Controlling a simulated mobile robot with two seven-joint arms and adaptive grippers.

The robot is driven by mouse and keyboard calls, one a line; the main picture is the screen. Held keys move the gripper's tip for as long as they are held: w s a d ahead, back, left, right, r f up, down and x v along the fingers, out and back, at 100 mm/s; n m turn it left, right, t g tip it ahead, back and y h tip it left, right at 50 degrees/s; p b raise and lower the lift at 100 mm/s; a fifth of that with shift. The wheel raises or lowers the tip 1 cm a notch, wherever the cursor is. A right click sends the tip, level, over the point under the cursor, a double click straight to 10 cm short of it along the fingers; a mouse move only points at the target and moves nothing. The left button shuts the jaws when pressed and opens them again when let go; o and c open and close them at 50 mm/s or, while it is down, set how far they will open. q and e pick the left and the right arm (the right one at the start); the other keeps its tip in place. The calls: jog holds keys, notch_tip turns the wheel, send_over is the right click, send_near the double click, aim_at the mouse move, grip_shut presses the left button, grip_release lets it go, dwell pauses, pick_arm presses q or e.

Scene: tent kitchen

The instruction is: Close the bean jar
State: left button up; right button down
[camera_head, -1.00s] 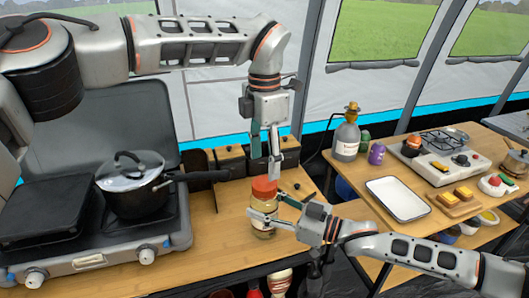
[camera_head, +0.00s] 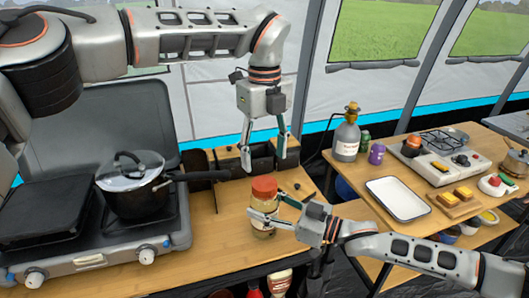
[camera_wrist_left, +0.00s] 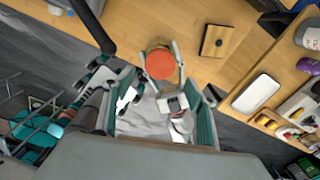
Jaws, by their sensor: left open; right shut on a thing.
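The bean jar (camera_head: 263,231) stands upright near the front edge of the wooden counter, with an orange-red lid (camera_head: 264,188) sitting on its top. I cannot tell how tight the lid is. My right gripper (camera_head: 265,213) is shut around the jar's glass body, below the lid, and partly hides it. My left gripper (camera_head: 264,161) is open and empty, pointing down above the lid and apart from it. In the left wrist view the lid (camera_wrist_left: 160,64) shows as a round disc beyond my open left fingers (camera_wrist_left: 162,128).
A stove with a lidded pot (camera_head: 136,192) stands left, its handle reaching toward the jar. Wooden-lidded boxes (camera_head: 262,157) stand behind the jar. A side table right holds a white tray (camera_head: 397,200), a bottle (camera_head: 346,140) and a burner (camera_head: 440,160).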

aim_at(264, 183)
pick_arm(q)
jog(key=shift+n, duration=0.7)
jog(key=shift+f, duration=4)
